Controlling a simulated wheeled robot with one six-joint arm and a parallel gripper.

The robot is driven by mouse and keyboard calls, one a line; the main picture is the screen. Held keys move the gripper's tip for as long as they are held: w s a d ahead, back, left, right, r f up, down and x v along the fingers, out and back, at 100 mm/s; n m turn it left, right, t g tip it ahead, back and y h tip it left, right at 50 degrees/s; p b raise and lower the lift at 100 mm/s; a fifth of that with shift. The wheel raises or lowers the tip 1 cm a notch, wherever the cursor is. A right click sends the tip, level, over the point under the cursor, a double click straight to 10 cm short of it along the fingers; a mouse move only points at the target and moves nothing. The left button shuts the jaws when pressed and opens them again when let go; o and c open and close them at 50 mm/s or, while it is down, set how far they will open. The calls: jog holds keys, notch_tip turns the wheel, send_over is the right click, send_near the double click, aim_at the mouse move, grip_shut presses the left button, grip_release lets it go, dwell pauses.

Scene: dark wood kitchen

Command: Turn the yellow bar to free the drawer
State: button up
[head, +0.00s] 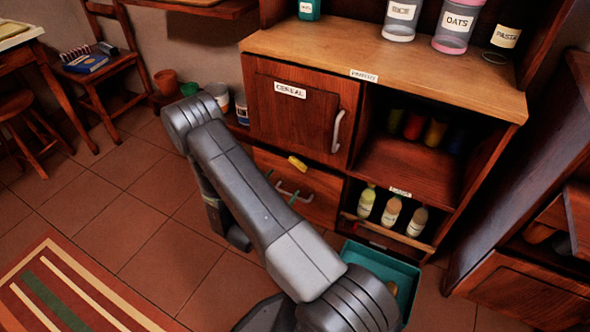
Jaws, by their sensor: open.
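The yellow bar (298,163) is a short piece at the top edge of the drawer (322,208), just under the cereal door. It slopes down to the right; whether it overlaps the drawer front is too small to tell. The drawer looks shut and has a pale metal handle (284,191). My grey arm crosses in front of the drawer's left and lower part. Two small green tips, which look like the fingertips of my gripper (281,186), show apart from each other near the handle, below and left of the bar. The gripper's body is hidden behind my arm. Nothing shows between the tips.
The cereal door (292,115) with its upright handle is above the drawer. Open shelves with bottles (391,212) are to the right. A teal bin (403,272) stands on the floor below. Pots (167,83) and cans stand at left.

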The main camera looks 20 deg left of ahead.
aim_at(297, 164)
jog(key=w, duration=0.3)
jog(key=w+d+b, duration=0.1)
jog(key=w, duration=0.5)
jog(key=shift+d, duration=0.15)
jog(key=shift+c, duration=0.5)
jog(key=c, duration=0.9)
jog(key=shift+b, duration=0.3)
jog(key=shift+d+r+n, duration=0.1)
jog(key=shift+r+n, duration=0.05)
jog(key=shift+n, duration=1.25)
jog(key=shift+r+n, duration=0.15)
jog(key=shift+n, duration=1.25)
jog(key=o, duration=1)
